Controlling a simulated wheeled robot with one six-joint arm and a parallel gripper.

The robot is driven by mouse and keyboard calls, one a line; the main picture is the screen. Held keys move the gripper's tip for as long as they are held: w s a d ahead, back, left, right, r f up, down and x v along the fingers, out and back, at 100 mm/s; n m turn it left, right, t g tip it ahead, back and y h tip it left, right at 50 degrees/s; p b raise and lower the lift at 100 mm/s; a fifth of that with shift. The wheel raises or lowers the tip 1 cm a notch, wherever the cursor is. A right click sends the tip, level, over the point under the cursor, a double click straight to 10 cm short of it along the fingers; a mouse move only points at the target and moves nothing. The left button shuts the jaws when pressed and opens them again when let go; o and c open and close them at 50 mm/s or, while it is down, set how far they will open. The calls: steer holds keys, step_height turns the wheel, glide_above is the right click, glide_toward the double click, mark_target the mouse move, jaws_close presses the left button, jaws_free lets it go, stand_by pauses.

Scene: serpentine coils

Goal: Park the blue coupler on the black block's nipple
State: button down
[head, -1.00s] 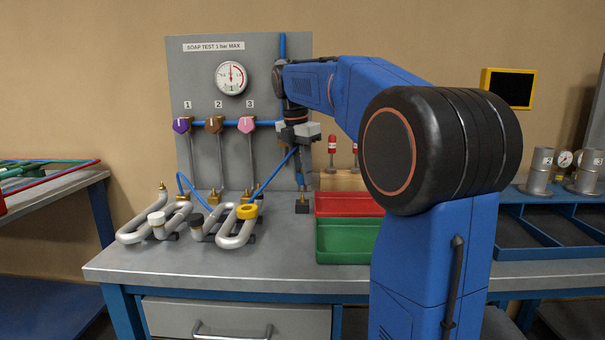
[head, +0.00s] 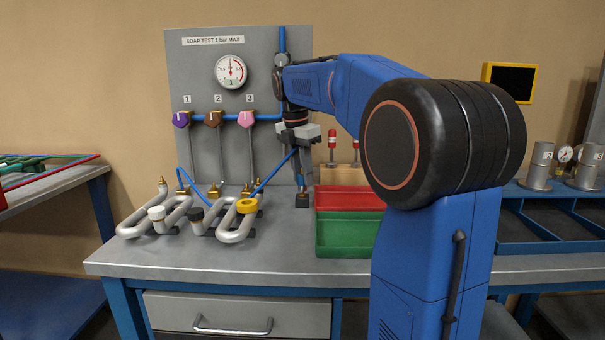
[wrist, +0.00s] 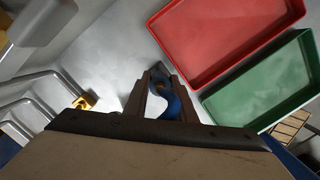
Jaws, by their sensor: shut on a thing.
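My gripper (head: 301,172) points down at the right edge of the grey panel, and its fingers (wrist: 160,82) are shut on the blue coupler (wrist: 171,104). The blue hose (head: 273,174) runs from the coupler down left to the bench fittings. The small black block (head: 302,201) stands on the bench directly below the fingertips; part of it also shows beyond them in the wrist view (wrist: 157,69). The coupler is at or just above the block's nipple. The fingers mostly hide the nipple, so I cannot tell whether the coupler is seated on it.
A red tray (head: 345,198) and a green tray (head: 346,235) sit close right of the block. Serpentine coils (head: 235,228) lie to the left. The gauge panel (head: 205,80) stands behind. Bare bench lies in front of the block.

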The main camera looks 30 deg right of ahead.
steer(key=shift+f, duration=0.4)
stand_by(0.3)
steer(key=c, duration=1.4)
jaws_free()
steer(key=shift+r, duration=0.1)
steer(key=a+r, duration=0.1)
steer(key=r, duration=1)
steer(key=a+r, duration=0.1)
steer(key=r, duration=0.5)
steer(key=shift+s+a, duration=0.25)
steer(key=shift+a, duration=0.05)
steer(key=shift+s, duration=0.1)
